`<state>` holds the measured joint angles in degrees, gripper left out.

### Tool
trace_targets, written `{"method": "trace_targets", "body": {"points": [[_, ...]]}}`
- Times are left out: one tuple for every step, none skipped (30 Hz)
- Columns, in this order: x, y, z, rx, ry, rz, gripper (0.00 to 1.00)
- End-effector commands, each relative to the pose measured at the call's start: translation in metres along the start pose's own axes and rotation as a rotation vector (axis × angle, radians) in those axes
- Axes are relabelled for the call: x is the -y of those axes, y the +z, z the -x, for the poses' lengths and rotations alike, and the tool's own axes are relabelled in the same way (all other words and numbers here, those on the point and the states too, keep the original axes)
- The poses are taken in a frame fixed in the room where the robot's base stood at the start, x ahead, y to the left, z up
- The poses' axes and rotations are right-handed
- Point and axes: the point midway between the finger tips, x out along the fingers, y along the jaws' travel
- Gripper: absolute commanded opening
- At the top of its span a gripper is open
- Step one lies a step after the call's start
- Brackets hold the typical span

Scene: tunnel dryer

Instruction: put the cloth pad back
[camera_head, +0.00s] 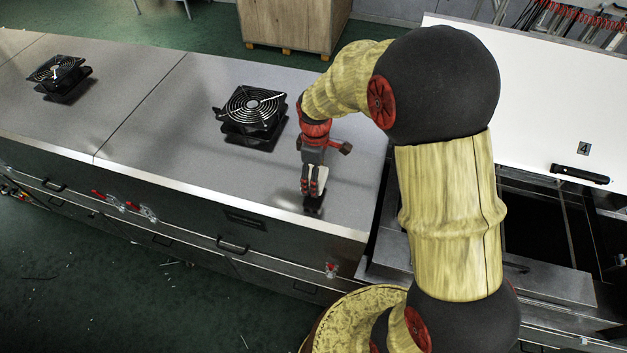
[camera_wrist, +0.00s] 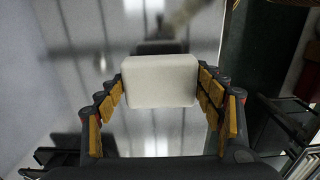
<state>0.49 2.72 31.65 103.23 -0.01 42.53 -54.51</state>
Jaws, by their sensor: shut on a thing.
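The cloth pad (camera_wrist: 160,82) is a pale, off-white rounded block between the fingers in the wrist view. My gripper (camera_wrist: 163,88) is shut on it, with the yellow finger pads against its left and right sides. In the head view my gripper (camera_head: 314,190) points down over the near right part of the grey metal top (camera_head: 225,170), close to its front edge. The pad is mostly hidden by the fingers there. I cannot tell whether it touches the top.
A black fan (camera_head: 252,108) stands on the top, left of my gripper. Another fan (camera_head: 58,74) stands at the far left. On the right, an open dark bay (camera_head: 545,225) lies below a raised white lid (camera_head: 520,100) with a black handle. A wooden crate (camera_head: 290,22) stands behind.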

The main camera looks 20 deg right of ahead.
Motion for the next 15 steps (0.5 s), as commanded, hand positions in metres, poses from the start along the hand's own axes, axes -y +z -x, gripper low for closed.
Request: {"method": "trace_targets", "body": {"points": [[-0.001, -0.002, -0.002, 0.0, 0.0, 0.0, 0.4], [-0.001, -0.002, -0.003, 0.0, -0.001, 0.0, 0.4], [-0.001, -0.004, -0.005, 0.001, -0.001, 0.0, 0.4], [-0.002, -0.005, -0.008, 0.001, -0.002, 0.0, 0.4], [-0.002, -0.006, -0.011, 0.002, -0.003, 0.0, 0.4], [-0.002, -0.005, -0.015, 0.003, -0.004, -0.001, 0.4], [-0.001, -0.005, -0.02, 0.003, -0.004, -0.001, 0.4], [-0.001, -0.005, -0.024, 0.003, -0.004, -0.001, 0.4], [-0.002, -0.005, -0.029, 0.003, -0.004, -0.001, 0.4], [-0.002, -0.005, -0.032, 0.002, -0.003, -0.001, 0.4], [-0.002, -0.006, -0.035, 0.001, -0.002, -0.001, 0.4], [-0.002, -0.006, -0.037, 0.001, -0.001, -0.001, 0.4], [-0.003, -0.006, -0.038, 0.0, 0.0, 0.0, 0.4], [-0.003, -0.006, -0.038, 0.0, 0.0, 0.0, 0.4], [-0.003, -0.006, -0.038, 0.0, 0.0, 0.0, 0.4]]}}
